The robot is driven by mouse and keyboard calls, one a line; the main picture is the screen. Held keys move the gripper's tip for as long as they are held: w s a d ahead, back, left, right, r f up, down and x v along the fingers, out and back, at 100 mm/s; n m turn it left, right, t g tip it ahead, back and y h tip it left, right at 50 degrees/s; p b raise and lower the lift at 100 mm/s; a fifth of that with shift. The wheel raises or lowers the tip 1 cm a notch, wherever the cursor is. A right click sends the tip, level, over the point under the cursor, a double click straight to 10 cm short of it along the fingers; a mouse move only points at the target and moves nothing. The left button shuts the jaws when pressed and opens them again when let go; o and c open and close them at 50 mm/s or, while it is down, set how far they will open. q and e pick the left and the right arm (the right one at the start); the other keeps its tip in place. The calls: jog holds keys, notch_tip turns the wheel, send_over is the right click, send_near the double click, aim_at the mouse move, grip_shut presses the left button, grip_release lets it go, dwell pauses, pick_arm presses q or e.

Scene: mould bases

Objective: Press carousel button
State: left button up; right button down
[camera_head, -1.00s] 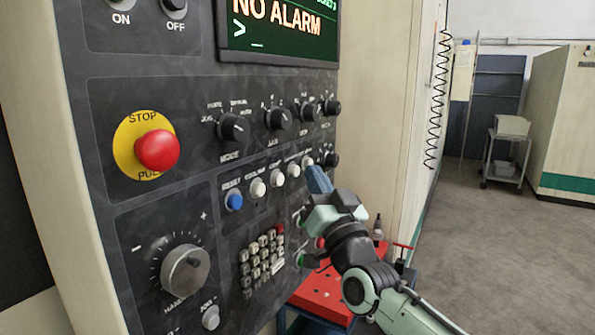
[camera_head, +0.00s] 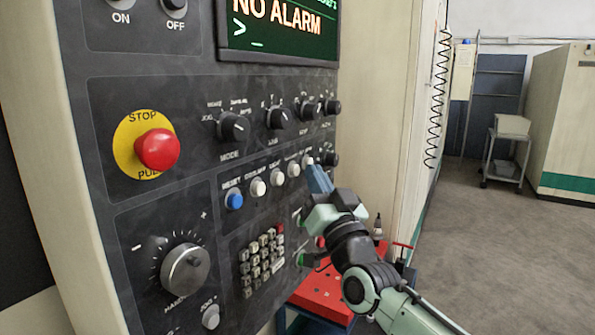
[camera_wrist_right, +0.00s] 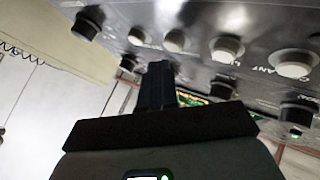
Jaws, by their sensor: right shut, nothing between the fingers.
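A row of round push buttons runs across the dark control panel (camera_head: 215,170). It has a blue button (camera_head: 234,201) labelled RESET and several white buttons (camera_head: 276,178) to its right. I cannot read which one is labelled carousel. My right gripper (camera_head: 315,172) is shut and empty, its blue fingertips at the right end of the row, close to the last white button (camera_head: 308,160). I cannot tell whether they touch it. In the right wrist view the shut fingers (camera_wrist_right: 157,72) point up at the panel, just below the white buttons (camera_wrist_right: 175,40). My left gripper is not in view.
Black rotary knobs (camera_head: 279,118) sit above the buttons. A red STOP button (camera_head: 157,149) on a yellow disc is at the left. A keypad (camera_head: 262,262) and a handwheel (camera_head: 185,270) are below. A red-topped cart (camera_head: 320,292) stands under my right arm.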

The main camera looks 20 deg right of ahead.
jog(key=shift+a, duration=0.1)
dwell(0.6)
jog(key=shift+w+a, duration=0.2)
jog(key=shift+w, duration=0.15)
